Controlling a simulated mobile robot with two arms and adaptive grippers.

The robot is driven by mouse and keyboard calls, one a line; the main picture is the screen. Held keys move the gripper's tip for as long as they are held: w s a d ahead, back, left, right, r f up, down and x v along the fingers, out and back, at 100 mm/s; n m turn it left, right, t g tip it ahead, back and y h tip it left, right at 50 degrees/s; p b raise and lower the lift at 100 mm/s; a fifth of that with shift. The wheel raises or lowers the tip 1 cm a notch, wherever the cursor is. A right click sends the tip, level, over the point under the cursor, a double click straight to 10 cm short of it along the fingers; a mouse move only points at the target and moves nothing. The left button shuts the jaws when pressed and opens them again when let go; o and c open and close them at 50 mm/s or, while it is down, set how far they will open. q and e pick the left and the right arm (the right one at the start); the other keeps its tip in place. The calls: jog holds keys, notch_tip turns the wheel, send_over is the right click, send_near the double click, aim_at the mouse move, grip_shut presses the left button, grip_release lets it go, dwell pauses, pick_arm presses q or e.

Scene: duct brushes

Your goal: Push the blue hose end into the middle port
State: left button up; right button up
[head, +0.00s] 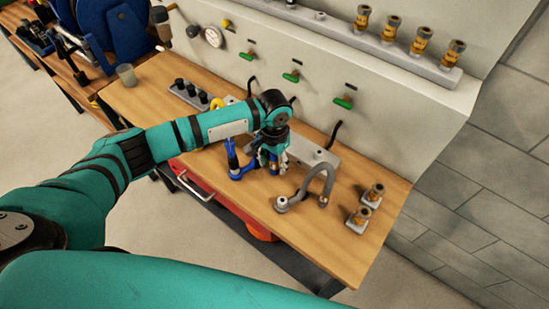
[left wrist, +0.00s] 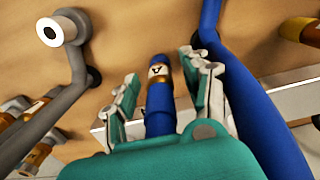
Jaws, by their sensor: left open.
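The blue hose end (left wrist: 160,108), with a brass collar and a pale tip, lies between the fingers of my left gripper (left wrist: 159,72) in the left wrist view. The fingers stand apart, with gaps on both sides of it. In the head view my left gripper (head: 271,164) points down over the bench, beside the looped blue hose (head: 236,174). A pale grey block (head: 318,157) shows just behind the gripper. The gripper and arm cover part of it, and I cannot make out the middle port. My right gripper is not in view.
A grey hose (head: 328,178) arches right of the gripper; it also shows in the left wrist view (left wrist: 75,75). Brass fittings (head: 359,217) stand near the bench's right end. A panel with green-handled valves (head: 343,102) rises behind. The front right wooden top (head: 325,245) is clear.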

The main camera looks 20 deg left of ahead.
pick_arm(q)
jog(key=shift+p, duration=0.5)
grip_shut()
dwell(0.3)
jog(key=shift+r, duration=0.15)
